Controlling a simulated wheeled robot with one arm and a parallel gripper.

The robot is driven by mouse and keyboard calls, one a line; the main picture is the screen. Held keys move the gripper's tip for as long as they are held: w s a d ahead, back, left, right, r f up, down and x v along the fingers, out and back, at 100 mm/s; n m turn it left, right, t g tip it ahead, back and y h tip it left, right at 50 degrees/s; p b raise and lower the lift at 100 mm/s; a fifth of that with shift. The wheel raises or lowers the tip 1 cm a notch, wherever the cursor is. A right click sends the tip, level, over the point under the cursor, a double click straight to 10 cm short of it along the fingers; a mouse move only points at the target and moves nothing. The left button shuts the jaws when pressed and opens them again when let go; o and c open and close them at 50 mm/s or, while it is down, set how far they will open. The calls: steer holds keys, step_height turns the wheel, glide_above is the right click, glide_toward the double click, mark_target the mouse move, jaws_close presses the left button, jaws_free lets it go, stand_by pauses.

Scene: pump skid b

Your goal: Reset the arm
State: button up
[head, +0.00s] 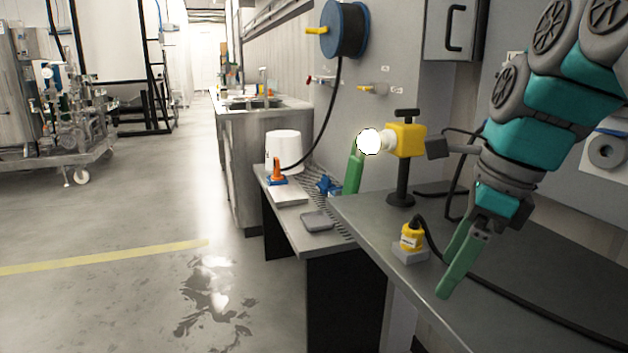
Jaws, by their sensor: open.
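My teal and grey arm comes in from the upper right of the head view. My gripper (466,258) hangs at its end, pointing down over the dark bench top (500,290). Its green fingers overlap in this view, and nothing shows between them. It is to the right of a small yellow device (411,238) on a grey block, and apart from it as far as I can tell.
A yellow lamp (406,139) with a glowing white end stands on the bench. A black cable runs along the bench top. A lower bench (312,239) holds a white bucket (283,150). A wet patch (210,300) lies on the open floor at left.

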steer(key=s+a+f+n+g, duration=0.1)
steer(key=s+f+n, duration=0.4)
steer(key=f+n, duration=0.2)
steer(key=s+a+f+n+g+h, duration=0.1)
steer(key=s+f+n, duration=0.5)
steer(key=f+n, duration=0.2)
steer(key=s+a+f+n+g+h, duration=0.1)
steer(key=s+f+n, duration=0.5)
steer(key=f, duration=0.5)
steer(key=shift+f+n+g, duration=0.15)
steer(key=shift+n+g, duration=0.15)
steer(key=shift+n, duration=0.9)
